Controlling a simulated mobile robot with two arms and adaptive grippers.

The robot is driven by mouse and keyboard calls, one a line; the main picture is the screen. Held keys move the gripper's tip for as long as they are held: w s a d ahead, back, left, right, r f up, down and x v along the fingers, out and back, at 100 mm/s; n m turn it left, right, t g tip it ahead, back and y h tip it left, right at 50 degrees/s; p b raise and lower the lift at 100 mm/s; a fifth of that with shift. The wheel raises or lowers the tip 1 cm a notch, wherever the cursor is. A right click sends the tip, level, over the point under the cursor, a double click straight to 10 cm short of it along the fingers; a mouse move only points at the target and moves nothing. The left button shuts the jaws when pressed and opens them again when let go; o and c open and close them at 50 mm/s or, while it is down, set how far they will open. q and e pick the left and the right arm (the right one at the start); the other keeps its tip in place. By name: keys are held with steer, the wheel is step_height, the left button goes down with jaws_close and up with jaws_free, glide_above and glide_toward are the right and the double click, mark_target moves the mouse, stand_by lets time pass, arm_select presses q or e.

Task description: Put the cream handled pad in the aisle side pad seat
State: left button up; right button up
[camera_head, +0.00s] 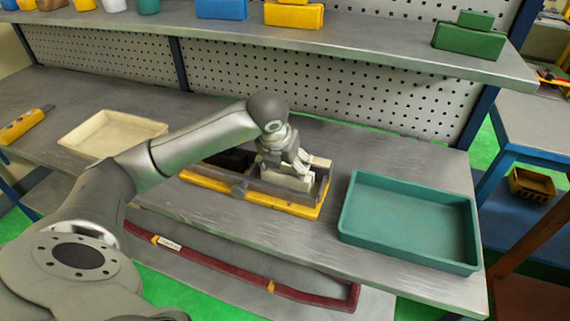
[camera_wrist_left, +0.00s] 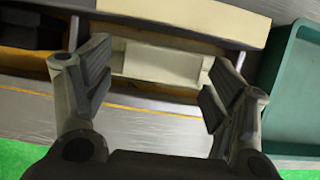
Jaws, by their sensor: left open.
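The cream handled pad (camera_head: 287,180) sits in the right part of a yellow and grey fixture (camera_head: 285,205) on the bench. In the left wrist view the pad (camera_wrist_left: 160,65) shows as a cream block with a lighter strip (camera_wrist_left: 190,12) beyond it. My left gripper (camera_head: 296,162) is right above the pad, pointing down. In the left wrist view its fingers (camera_wrist_left: 158,75) are spread wide with the pad between and beyond them, and I see no finger closed on it. The seat under the pad is hidden. My right gripper is not in view.
A teal tray (camera_head: 415,262) stands close to the right of the fixture. A cream tray (camera_head: 85,150) lies to the left, with a yellow tool (camera_head: 22,126) farther left. A dark block (camera_head: 232,160) occupies the fixture's left part. A shelf (camera_head: 345,50) overhangs the bench behind.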

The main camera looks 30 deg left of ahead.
arm_select(q)
steer(key=shift+s+r, duration=0.1)
steer(key=shift+r, duration=0.4)
steer(key=b+v, duration=0.1)
steer(key=v, duration=1)
steer(key=shift+s+d, duration=0.1)
steer(key=shift+s, duration=0.05)
